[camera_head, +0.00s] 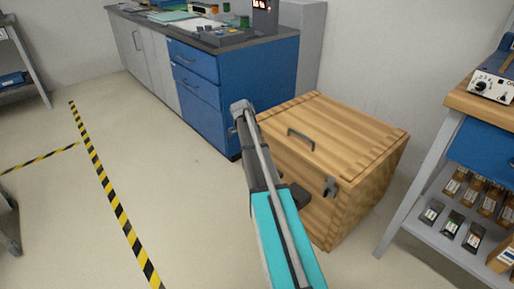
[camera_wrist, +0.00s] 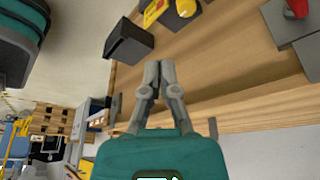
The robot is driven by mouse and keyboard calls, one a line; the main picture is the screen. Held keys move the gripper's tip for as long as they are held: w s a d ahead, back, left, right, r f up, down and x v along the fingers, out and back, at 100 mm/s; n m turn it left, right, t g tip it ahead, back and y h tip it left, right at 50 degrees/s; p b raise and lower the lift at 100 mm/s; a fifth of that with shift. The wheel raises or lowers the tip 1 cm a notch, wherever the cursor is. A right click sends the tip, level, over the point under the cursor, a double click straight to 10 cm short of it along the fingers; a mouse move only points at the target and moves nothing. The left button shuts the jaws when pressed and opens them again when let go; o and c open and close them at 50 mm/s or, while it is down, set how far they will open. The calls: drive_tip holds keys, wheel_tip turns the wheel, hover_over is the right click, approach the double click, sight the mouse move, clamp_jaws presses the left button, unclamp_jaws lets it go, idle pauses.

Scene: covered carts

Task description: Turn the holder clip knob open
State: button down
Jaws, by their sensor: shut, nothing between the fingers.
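My gripper (camera_wrist: 155,72) shows in the wrist view with its two grey fingertips together and nothing between them. Its tips are in front of a wooden panel (camera_wrist: 225,70). Up and right of them, at the panel's far side, a red knob-like part (camera_wrist: 297,8) sits by a grey plate (camera_wrist: 285,25). At the top, a yellow part (camera_wrist: 155,12) is beside dark fittings, and a dark block (camera_wrist: 128,42) stands out from the wood. I cannot tell which is the holder clip knob. In the head view my arm covers part of the wooden crate (camera_head: 370,150), and my fingertips are not clear.
The crate has a lid handle (camera_head: 301,138) and a dark latch (camera_head: 330,186). A blue cabinet (camera_head: 255,85) stands behind it, left. A shelf unit (camera_head: 425,225) with small boxes is on the right. Striped floor tape (camera_head: 110,200) crosses open floor on the left.

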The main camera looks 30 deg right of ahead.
drive_tip(key=shift+n, duration=0.3)
drive_tip(key=n+t, duration=0.1)
drive_tip(key=n, duration=0.3)
drive_tip(key=w+n+t+y, duration=0.1)
drive_tip(key=n, duration=0.4)
drive_tip(key=w+f+n+t+y, duration=0.1)
drive_tip(key=n, duration=0.3)
drive_tip(key=shift+a, duration=0.35)
drive_tip(key=n, duration=0.3)
drive_tip(key=shift+w+a+t, duration=0.1)
drive_tip(key=shift+w+t, duration=0.15)
drive_tip(key=shift+t, duration=0.05)
drive_tip(key=n+t, duration=0.1)
drive_tip(key=n, duration=0.2)
drive_tip(key=w+n+y, duration=0.1)
drive_tip(key=n, duration=0.3)
drive_tip(key=r+n+t, duration=0.1)
drive_tip(key=n, duration=0.2)
drive_tip(key=shift+w+a+n+t+y, duration=0.15)
drive_tip(key=shift+w+n+t+y, duration=0.15)
drive_tip(key=shift+w+n, duration=0.1)
